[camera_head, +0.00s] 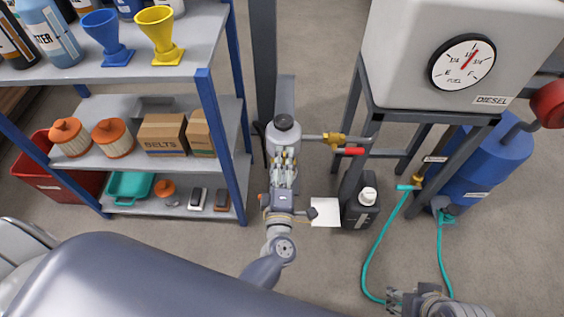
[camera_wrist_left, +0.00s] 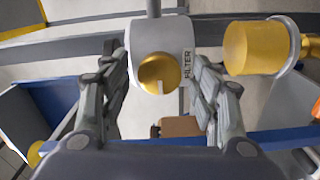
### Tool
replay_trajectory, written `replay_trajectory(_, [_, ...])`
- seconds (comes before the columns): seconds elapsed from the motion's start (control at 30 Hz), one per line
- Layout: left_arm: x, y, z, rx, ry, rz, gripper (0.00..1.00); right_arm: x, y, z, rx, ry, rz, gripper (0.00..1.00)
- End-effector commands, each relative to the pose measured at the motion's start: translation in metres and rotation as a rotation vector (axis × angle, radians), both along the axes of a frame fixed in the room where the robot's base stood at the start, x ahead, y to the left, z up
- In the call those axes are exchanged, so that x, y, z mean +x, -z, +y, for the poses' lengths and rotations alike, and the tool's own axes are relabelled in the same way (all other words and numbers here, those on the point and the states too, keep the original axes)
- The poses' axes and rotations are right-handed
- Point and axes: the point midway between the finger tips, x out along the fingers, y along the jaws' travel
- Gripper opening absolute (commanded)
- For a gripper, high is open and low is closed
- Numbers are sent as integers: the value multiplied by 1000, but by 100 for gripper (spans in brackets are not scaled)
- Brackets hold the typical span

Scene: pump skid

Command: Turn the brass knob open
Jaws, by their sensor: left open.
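The round brass knob (camera_wrist_left: 160,73) sits on the front of a grey housing (camera_wrist_left: 140,35) labelled FILTER in the left wrist view. A small pale tab or mark shows at its lower edge. My left gripper (camera_wrist_left: 155,80) is open, with one finger on each side of the knob and visible gaps between. In the head view my left gripper (camera_head: 284,162) points at the grey filter housing (camera_head: 284,132), and the knob is hidden there. My right gripper (camera_head: 403,301) is at the bottom right, far from the filter; its jaw state is unclear.
A brass valve with a red handle (camera_head: 352,151) is on the pipe right of the filter. A blue-framed shelf (camera_head: 232,70) stands left. A diesel tank (camera_head: 400,60), black bottle (camera_head: 361,208) and teal hose (camera_head: 375,257) are right. A yellow cylinder (camera_wrist_left: 252,47) is beside the filter.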

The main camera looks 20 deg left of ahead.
Motion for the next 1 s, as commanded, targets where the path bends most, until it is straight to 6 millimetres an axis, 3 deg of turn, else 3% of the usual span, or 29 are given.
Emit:
replay_trajectory(0.53, [-98, 1, -28, -2, 1, 4, 57, -1, 1, 0, -2, -1, 4, 40])
replay_trajectory(0.7, [-110, 1, -32, -1, 1, 2, 57, -1, 1, 0, -2, -1, 4, 40])
replay_trajectory(1.0, [-112, 0, -32, -1, 1, 1, 57, -1, 1, 0, -2, -1, 4, 40])
